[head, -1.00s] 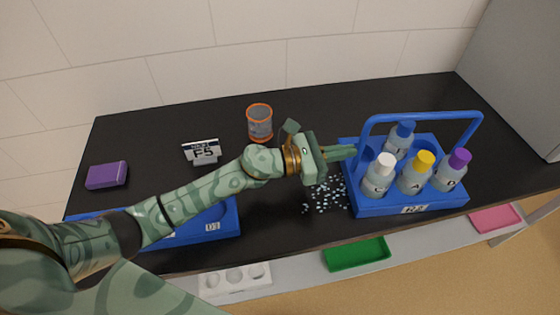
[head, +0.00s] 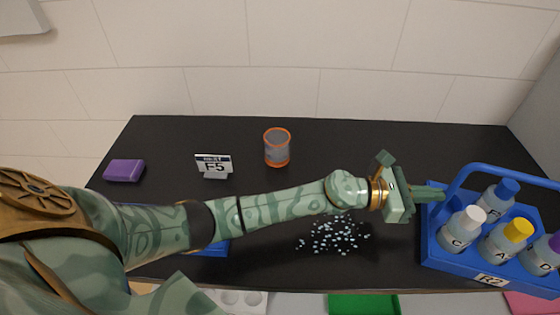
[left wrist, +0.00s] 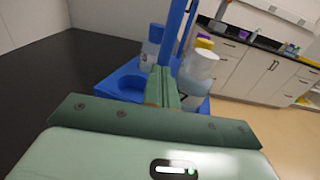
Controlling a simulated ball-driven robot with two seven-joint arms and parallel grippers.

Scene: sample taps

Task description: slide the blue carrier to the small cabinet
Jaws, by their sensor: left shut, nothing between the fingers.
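The blue carrier (head: 452,262) stands upright on the black counter at the right of the head view, with a tall handle and capped bottles; its right end is cut off. My left gripper (head: 430,193) is shut and empty, its fingertips at the carrier's left side, seemingly against it. In the left wrist view the shut fingers (left wrist: 163,88) point at the carrier (left wrist: 118,80), in front of a white-capped bottle (left wrist: 197,72). A grey upright surface (head: 540,108) shows at the right edge; I cannot tell whether it is the small cabinet. My right gripper is out of view.
Pale bits (head: 335,235) lie scattered on the counter left of the carrier. An orange-rimmed cup (head: 277,148), a sign (head: 214,165) and a purple block (head: 124,170) stand farther left. The counter's front edge runs close to the carrier. Below are a green tray (head: 363,304) and a pink tray.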

